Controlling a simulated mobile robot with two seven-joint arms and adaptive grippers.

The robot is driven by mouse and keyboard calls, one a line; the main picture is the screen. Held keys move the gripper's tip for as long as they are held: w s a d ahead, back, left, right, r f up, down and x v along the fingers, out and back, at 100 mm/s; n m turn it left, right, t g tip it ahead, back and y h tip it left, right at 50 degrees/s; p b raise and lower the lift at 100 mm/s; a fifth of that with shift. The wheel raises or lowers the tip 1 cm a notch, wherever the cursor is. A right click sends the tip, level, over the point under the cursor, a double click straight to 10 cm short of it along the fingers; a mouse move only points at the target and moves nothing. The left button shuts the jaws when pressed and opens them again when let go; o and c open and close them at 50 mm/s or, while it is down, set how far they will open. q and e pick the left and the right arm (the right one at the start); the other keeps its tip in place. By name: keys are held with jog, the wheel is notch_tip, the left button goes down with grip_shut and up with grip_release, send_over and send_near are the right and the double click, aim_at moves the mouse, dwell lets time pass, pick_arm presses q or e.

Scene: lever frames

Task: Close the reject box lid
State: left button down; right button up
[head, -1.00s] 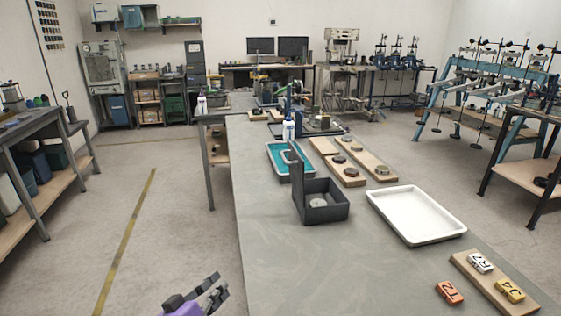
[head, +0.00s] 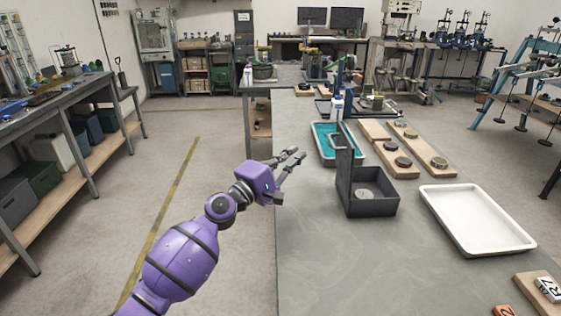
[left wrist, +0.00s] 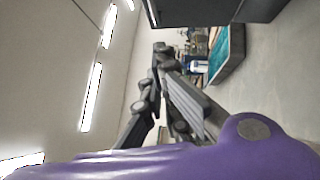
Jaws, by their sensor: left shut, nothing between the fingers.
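The dark grey reject box (head: 381,208) stands on the grey bench with its lid (head: 344,171) upright along its left side, so the box is open. A grey round disc (head: 364,193) lies inside it. My left gripper (head: 297,155) is shut and empty, in the air to the left of the lid and apart from it. In the left wrist view its fingers (left wrist: 160,52) point up the picture, and a dark panel that looks like part of the box (left wrist: 205,10) shows at the top. My right gripper is not in view.
A teal tray (head: 317,134) lies behind the box. Wooden boards (head: 432,154) with round pieces lie behind right. A white tray (head: 433,192) is to the right. A bottle (head: 337,105) stands farther back. The bench (head: 340,265) in front of the box is clear.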

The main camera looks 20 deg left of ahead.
pick_arm(q)
jog(key=w+d+r+p, duration=0.1)
jog(key=w+d, duration=0.3)
jog(key=shift+d+r, duration=0.35)
jog(key=shift+d, duration=0.05)
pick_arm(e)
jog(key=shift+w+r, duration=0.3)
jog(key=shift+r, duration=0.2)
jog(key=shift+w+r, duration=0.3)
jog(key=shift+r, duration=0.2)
pick_arm(q)
jog(key=shift+w, duration=0.1)
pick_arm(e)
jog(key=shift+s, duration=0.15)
